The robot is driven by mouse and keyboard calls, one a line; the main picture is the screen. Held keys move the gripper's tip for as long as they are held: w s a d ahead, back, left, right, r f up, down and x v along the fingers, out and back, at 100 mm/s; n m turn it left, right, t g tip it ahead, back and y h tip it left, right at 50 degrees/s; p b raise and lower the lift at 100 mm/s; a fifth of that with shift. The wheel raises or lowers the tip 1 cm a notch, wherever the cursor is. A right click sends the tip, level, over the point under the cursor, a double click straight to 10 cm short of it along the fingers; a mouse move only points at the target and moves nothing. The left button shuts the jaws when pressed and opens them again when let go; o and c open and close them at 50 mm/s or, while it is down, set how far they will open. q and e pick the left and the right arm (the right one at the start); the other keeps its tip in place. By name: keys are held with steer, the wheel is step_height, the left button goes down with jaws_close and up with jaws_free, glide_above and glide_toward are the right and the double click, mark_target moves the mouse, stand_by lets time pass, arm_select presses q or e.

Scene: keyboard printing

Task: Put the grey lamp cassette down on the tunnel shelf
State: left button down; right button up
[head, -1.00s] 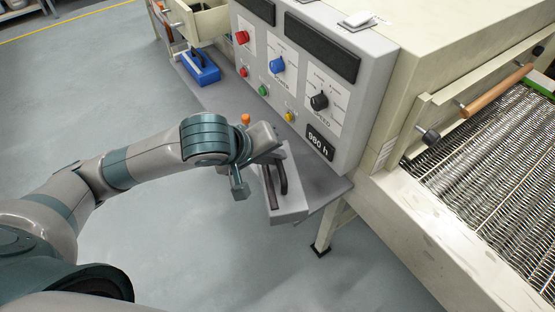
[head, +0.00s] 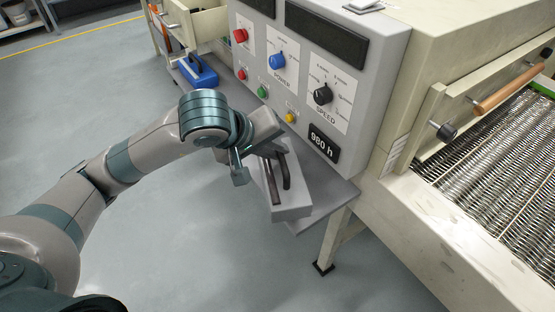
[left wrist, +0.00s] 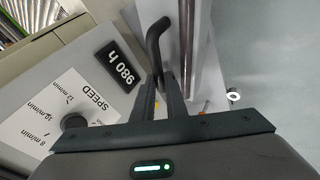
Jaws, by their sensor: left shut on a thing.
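The grey lamp cassette (head: 294,201) is a light grey block with a black handle and a dark strip along it. My left gripper (head: 275,152) is shut on its handle, which also shows in the left wrist view (left wrist: 157,38) between the fingers (left wrist: 160,95). The tunnel shelf (head: 332,193) is the grey ledge below the control panel. The cassette overlaps the shelf's near end in the head view. Whether its underside touches the shelf is hidden. My right gripper is out of view.
The control panel (head: 318,70) with knobs and a "980 h" display (head: 324,143) rises right behind the cassette. A blue cassette (head: 197,72) sits at the shelf's far end. A mesh conveyor (head: 500,160) lies to the right. Open floor is at the left.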

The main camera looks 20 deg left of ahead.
arm_select(q)
steer(key=w, duration=0.1)
steer(key=w+f, duration=0.1)
steer(key=w, duration=0.1)
steer(key=w+a+f, duration=0.1)
steer(key=shift+w+f, duration=0.25)
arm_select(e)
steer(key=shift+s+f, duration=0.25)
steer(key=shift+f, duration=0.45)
arm_select(q)
steer(key=shift+f+p, duration=0.1)
steer(key=shift+p, duration=0.2)
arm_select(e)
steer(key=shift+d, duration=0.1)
arm_select(q)
steer(key=shift+s+f, duration=0.1)
steer(key=shift+f, duration=1.75)
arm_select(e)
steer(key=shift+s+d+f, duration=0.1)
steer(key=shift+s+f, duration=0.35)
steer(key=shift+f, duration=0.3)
arm_select(q)
steer(key=shift+f, duration=0.1)
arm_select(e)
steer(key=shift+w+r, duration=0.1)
